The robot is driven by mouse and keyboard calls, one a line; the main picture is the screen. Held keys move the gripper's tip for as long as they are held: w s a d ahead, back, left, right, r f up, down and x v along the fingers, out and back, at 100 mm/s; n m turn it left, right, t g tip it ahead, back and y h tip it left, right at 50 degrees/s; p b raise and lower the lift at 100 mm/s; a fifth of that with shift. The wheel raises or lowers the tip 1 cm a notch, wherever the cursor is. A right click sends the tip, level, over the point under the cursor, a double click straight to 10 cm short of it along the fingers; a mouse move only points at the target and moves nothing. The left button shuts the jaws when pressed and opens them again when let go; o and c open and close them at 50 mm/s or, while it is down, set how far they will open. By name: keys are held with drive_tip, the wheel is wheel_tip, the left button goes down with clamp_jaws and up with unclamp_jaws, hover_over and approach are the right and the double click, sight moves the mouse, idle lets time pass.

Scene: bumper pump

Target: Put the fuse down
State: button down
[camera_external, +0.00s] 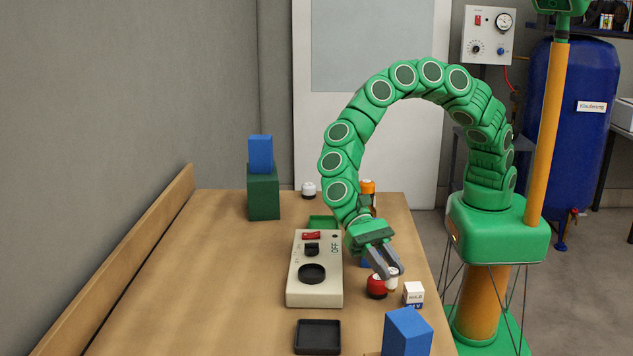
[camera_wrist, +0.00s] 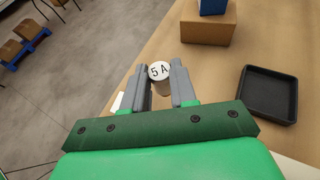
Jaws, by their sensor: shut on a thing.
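The fuse (camera_wrist: 159,72) is a short pale cylinder whose white end reads "5 A". In the wrist view it sits between the fingertips of my gripper (camera_wrist: 161,80), which is shut on it. In the external view my gripper (camera_external: 391,273) points down near the table's right edge. The fuse (camera_external: 392,282) shows there as a small white shape at the fingertips, beside a red round object (camera_external: 376,287). I cannot tell whether the fuse touches the table (camera_external: 209,282). An empty black tray (camera_external: 318,337) lies left of it, and also shows in the wrist view (camera_wrist: 268,95).
A beige device (camera_external: 315,290) with a red switch and round black part stands left of my gripper. A white carton (camera_external: 413,293) and a blue block (camera_external: 407,332) stand close by on the right. A green tray (camera_external: 322,221) lies behind. The table's left side is clear.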

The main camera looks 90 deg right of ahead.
drive_tip(key=shift+w+a+f, duration=0.45)
drive_tip(key=shift+a+f, duration=0.1)
drive_tip(key=shift+f, duration=0.3)
drive_tip(key=shift+w+a+f, duration=0.4)
drive_tip(key=shift+a+f, duration=0.15)
drive_tip(key=shift+f, duration=1.8)
drive_tip(key=shift+f, duration=0.15)
drive_tip(key=c, duration=0.9)
unclamp_jaws()
drive_tip(key=shift+w+d+r, duration=0.1)
drive_tip(key=shift+r, duration=0.15)
drive_tip(key=v, duration=1.1)
drive_tip(key=shift+w+d, duration=0.2)
drive_tip(key=shift+d, duration=0.1)
drive_tip(key=shift+r, duration=0.1)
